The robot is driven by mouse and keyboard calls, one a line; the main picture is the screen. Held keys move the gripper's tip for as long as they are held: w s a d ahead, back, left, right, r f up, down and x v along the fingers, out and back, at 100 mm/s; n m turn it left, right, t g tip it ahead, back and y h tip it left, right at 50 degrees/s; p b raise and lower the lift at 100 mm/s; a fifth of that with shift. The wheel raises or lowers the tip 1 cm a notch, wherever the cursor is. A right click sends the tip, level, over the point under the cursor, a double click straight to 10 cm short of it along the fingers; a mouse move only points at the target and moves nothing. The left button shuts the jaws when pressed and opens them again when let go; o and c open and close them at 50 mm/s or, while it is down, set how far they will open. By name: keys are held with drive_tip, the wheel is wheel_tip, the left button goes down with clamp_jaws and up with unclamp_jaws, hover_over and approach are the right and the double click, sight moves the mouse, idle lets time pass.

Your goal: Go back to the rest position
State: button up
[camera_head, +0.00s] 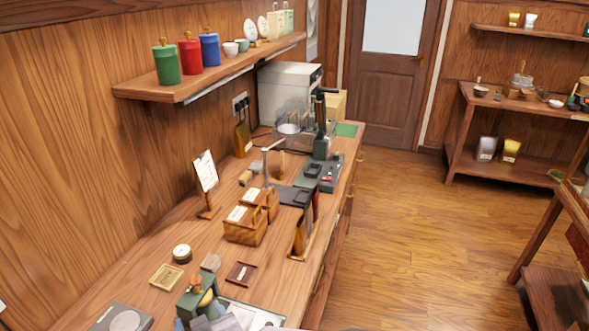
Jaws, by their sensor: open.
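My gripper does not show clearly anywhere in the head view. No task object is named. The long wooden counter (140,262) runs from the lower left to the back wall. A green stand-like device (198,300) with a yellow part and wooden knob stands at its near end. Grey and white flat pieces lie close to it at the bottom edge, partly cut off.
Wooden baskets (245,228), a card stand (206,180) and a dark upright device (321,125) crowd the counter. A shelf (215,75) with coloured canisters overhangs its left side. The floor (420,230) to the right is clear up to the door (390,75).

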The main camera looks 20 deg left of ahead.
drive_tip(key=w+d+h, duration=0.1)
drive_tip(key=w+d, duration=0.1)
drive_tip(key=d, duration=0.2)
drive_tip(key=w+d+g, duration=0.1)
drive_tip(key=w+d, duration=0.1)
drive_tip(key=d, duration=0.1)
drive_tip(key=w+d+f+h+p, duration=0.1)
drive_tip(key=w+d, duration=0.1)
drive_tip(key=d, duration=0.2)
drive_tip(key=shift+w+d+g+h, duration=0.3)
drive_tip(key=shift+w+d+g, duration=0.05)
drive_tip(key=shift+w+g, duration=0.05)
drive_tip(key=w+d+f+m+g+h+b, duration=0.2)
drive_tip(key=d+f+m+h, duration=0.1)
drive_tip(key=d, duration=1.2)
drive_tip(key=s+d+f+m+g+h+b, duration=0.1)
drive_tip(key=s+d+f+m+g+b, duration=0.25)
drive_tip(key=d, duration=0.75)
drive_tip(key=s+d+r+m+h+b, duration=0.15)
drive_tip(key=s+d+m, duration=0.25)
drive_tip(key=s+d, duration=0.5)
wheel_tip(320, 180, up, 18)
drive_tip(key=w+d+p, duration=0.1)
drive_tip(key=d+p, duration=0.1)
drive_tip(key=p, duration=1.7)
drive_tip(key=shift+w, duration=0.2)
drive_tip(key=shift+d+f, duration=0.1)
drive_tip(key=shift+f, duration=0.1)
